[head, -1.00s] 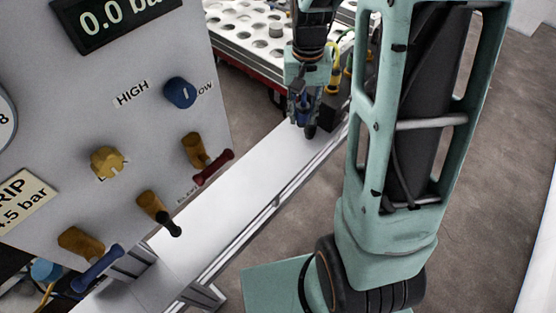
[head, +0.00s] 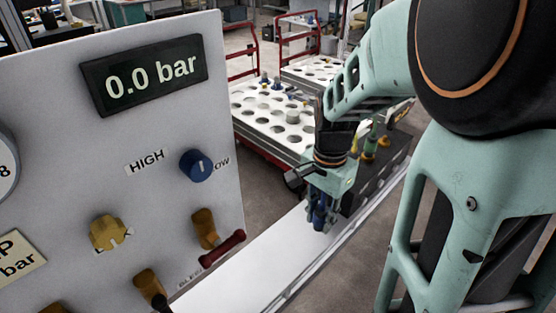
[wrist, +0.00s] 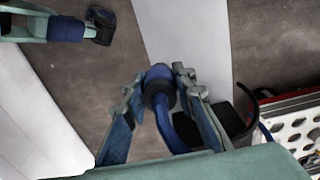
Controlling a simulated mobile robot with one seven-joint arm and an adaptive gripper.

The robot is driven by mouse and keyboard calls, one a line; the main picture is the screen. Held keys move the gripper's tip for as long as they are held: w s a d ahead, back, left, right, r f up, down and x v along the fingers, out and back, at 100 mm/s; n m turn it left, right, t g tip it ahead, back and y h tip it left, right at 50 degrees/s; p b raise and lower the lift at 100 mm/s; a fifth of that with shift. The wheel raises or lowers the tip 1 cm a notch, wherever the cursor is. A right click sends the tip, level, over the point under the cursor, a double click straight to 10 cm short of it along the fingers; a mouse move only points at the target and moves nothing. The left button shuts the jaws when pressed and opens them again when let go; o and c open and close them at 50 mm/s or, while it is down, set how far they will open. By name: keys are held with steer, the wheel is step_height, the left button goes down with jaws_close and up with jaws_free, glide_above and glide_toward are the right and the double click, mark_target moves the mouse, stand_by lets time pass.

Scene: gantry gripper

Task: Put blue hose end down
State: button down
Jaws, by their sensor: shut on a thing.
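My gripper (head: 318,212) hangs over the far part of the white bench (head: 245,262), next to a dark block (head: 378,172) on its right. In the wrist view my gripper (wrist: 160,88) is shut on the blue hose end (wrist: 160,82), a dark collared fitting. The blue hose (wrist: 178,134) curves back from it between the fingers. In the head view the hose end is mostly covered by the fingers. It points down; I cannot tell whether it touches the bench.
A grey panel (head: 60,150) with a 0.0 bar display (head: 145,75), a blue knob (head: 196,165), a yellow knob (head: 109,232) and a red-handled lever (head: 222,249) stands at left. Carts with holed white tops (head: 243,98) stand behind. The bench's near stretch is clear.

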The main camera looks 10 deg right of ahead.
glide_above(301, 244)
steer(key=f, duration=0.4)
steer(key=shift+d+f, duration=0.1)
steer(key=shift+d, duration=0.15)
steer(key=shift+a+f, duration=0.15)
steer(key=shift+f, duration=0.8)
steer(key=shift+a+f, duration=0.15)
steer(key=shift+f, duration=0.8)
steer(key=shift+w, duration=0.1)
steer(key=shift+f+b, duration=0.15)
steer(key=shift+b, duration=0.15)
steer(key=c, duration=1.6)
jaws_free()
steer(key=shift+r, duration=0.55)
step_height(301, 244, up, 11)
steer(key=p, duration=0.1)
